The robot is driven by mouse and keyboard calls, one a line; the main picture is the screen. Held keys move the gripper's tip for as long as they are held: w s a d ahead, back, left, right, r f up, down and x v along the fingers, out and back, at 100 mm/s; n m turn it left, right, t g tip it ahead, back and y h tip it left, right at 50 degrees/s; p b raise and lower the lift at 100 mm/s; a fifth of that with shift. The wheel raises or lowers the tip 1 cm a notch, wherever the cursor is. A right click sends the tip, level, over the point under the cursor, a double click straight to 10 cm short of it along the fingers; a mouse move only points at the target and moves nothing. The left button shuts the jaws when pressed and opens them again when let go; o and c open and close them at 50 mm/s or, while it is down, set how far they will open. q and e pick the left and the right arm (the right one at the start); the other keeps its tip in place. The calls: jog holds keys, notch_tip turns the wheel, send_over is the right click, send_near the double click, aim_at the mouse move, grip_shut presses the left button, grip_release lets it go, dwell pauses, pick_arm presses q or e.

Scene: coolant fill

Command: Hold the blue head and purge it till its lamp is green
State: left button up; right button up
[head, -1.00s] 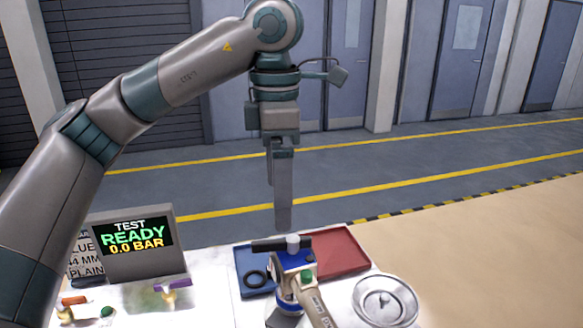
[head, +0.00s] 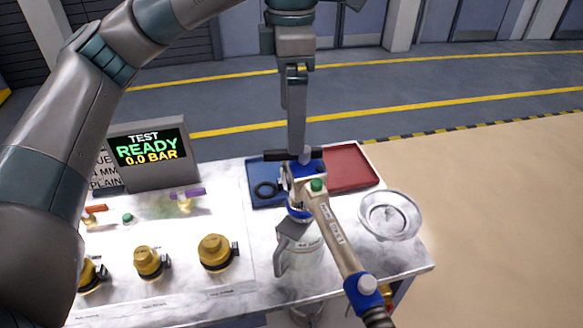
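The blue head (head: 297,207) stands upright at the front of the blue and red trays, with a black crossbar (head: 277,155) on top. A beige handle (head: 331,234) with lettering slopes from it toward the front right, ending in a blue collar and dark hose. A round green spot (head: 317,185), a lamp or button, shows on its upper part. My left gripper (head: 297,147) points straight down, its fingertips at or just behind the crossbar. Its fingers are seen nearly edge-on, so the gap and any contact are unclear. My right gripper is not in view.
A test screen (head: 150,150) reads READY, 0.0 BAR. Several brass fittings (head: 214,252) line the bench front left. A blue tray (head: 258,171) holds a black ring; a red tray (head: 352,165) looks empty. A clear round dish (head: 390,216) stands right. A pale container (head: 305,258) is below the head.

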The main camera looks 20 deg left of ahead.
aim_at(292, 164)
pick_arm(q)
notch_tip(292, 164, down, 12)
jog(key=p, duration=0.4)
jog(key=shift+f, duration=1)
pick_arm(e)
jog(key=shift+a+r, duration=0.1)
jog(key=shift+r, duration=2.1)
pick_arm(q)
jog(key=c, duration=2.2)
jog(key=shift+o, duration=0.2)
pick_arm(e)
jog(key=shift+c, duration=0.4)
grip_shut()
